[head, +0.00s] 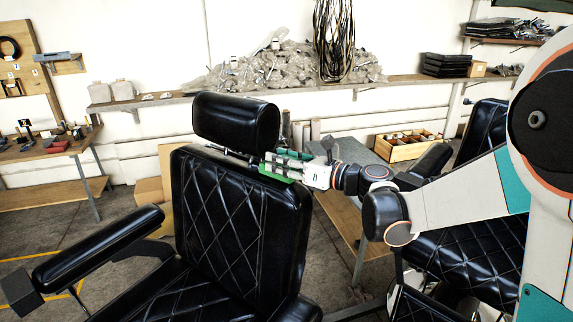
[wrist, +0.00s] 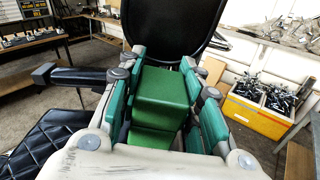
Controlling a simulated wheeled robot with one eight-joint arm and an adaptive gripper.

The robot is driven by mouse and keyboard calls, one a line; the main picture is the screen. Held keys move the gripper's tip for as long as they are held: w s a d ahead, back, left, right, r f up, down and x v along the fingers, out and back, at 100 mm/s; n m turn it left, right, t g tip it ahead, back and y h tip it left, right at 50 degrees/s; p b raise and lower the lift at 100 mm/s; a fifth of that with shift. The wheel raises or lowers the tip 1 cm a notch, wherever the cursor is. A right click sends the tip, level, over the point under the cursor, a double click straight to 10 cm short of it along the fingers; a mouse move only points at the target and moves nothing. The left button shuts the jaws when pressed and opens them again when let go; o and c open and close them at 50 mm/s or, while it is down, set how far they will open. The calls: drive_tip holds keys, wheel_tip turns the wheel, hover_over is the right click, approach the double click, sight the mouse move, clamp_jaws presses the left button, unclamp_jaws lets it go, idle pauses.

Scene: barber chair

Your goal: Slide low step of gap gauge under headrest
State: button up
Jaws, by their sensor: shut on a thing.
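The black headrest (head: 236,121) stands above the padded backrest (head: 240,215) of a barber chair, with a narrow gap between them. My gripper (head: 283,168) is at the right end of that gap, by the backrest's top right corner. It is shut on the green gap gauge (head: 276,172). In the wrist view the gauge (wrist: 163,88) shows as a green stepped block between the two green-padded fingers of my gripper (wrist: 168,75). A large black padded shape, likely the headrest (wrist: 172,28), lies just beyond it. I cannot tell whether the gauge's tip touches the headrest or is under it.
The chair's left armrest (head: 97,247) juts toward the front. A second black chair (head: 470,262) stands at the right, below my arm. A wall shelf (head: 350,84) with bagged items runs behind. A wooden crate (head: 408,146) sits at the back right.

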drive_tip(key=shift+x, duration=0.85)
drive_tip(key=shift+r+b, duration=0.15)
drive_tip(key=shift+b, duration=0.15)
drive_tip(key=o, duration=1.2)
drive_tip(key=shift+a, duration=0.15)
drive_tip(key=shift+o, duration=0.2)
drive_tip(key=shift+w+a, duration=0.2)
drive_tip(key=shift+a, duration=0.05)
drive_tip(key=shift+s+d, duration=0.1)
drive_tip(key=shift+d, duration=0.05)
drive_tip(key=shift+f+v, duration=0.2)
drive_tip(key=shift+v, duration=3.55)
